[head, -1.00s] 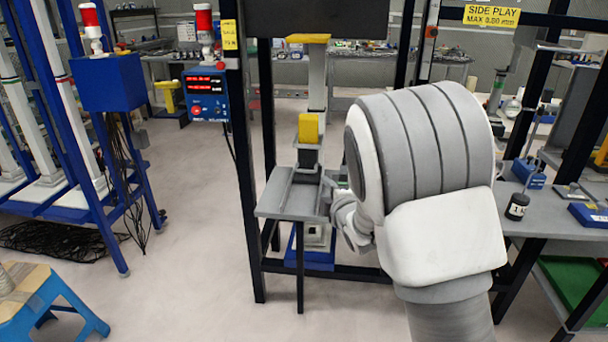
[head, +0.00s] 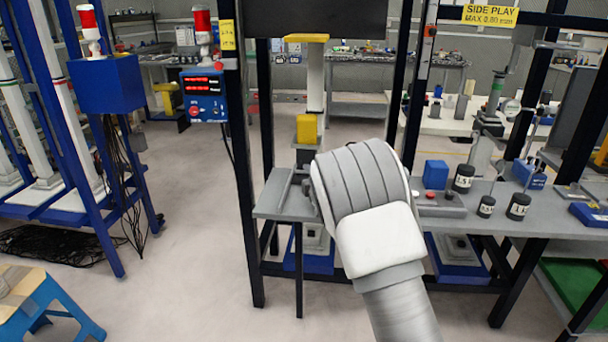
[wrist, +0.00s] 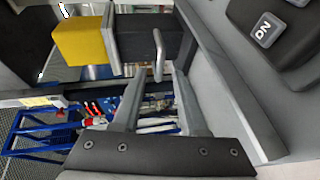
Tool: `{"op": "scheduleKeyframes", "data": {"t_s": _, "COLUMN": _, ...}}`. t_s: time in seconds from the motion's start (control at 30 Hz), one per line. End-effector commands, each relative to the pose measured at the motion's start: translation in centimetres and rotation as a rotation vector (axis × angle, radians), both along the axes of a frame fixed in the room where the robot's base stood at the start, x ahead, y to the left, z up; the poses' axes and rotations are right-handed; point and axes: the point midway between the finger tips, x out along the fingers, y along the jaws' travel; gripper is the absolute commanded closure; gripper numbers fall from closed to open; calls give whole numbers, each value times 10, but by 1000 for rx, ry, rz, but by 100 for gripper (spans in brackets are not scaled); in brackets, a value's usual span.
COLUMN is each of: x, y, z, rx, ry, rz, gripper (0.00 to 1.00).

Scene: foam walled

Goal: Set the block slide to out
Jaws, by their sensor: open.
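The block slide shows a yellow block (head: 306,128) next to a dark block (head: 307,157) at the back of a grey railed bed (head: 275,190) in the head view. In the wrist view, the yellow block (wrist: 80,40), a grey plate and the dark block (wrist: 132,37) lie side by side, with a thin metal handle loop (wrist: 158,50) on the dark block. My gripper (wrist: 158,88) is open, its two fingers on either side of the handle's lower end in the picture. I cannot tell whether they touch it. In the head view my arm hides the gripper and handle.
A grey rail (wrist: 235,85) runs close to the right finger. A black box with a lettered key (wrist: 267,30) is beyond it. Right of my arm stand a blue block (head: 435,174) and several black weights (head: 464,178). A dark post (head: 244,150) stands left of the bench.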

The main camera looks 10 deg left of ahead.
Motion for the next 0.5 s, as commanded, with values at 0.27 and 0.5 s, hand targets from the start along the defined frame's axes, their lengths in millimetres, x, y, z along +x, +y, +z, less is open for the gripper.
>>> {"op": "scheduleKeyframes", "data": {"t_s": 0.27, "x": 31, "y": 12, "z": -8, "rx": 0, "ry": -1, "rz": 0, "gripper": 58}}
{"op": "scheduleKeyframes", "data": {"t_s": 0.5, "x": 42, "y": 16, "z": -9, "rx": 1, "ry": -1, "rz": 0, "gripper": 58}}
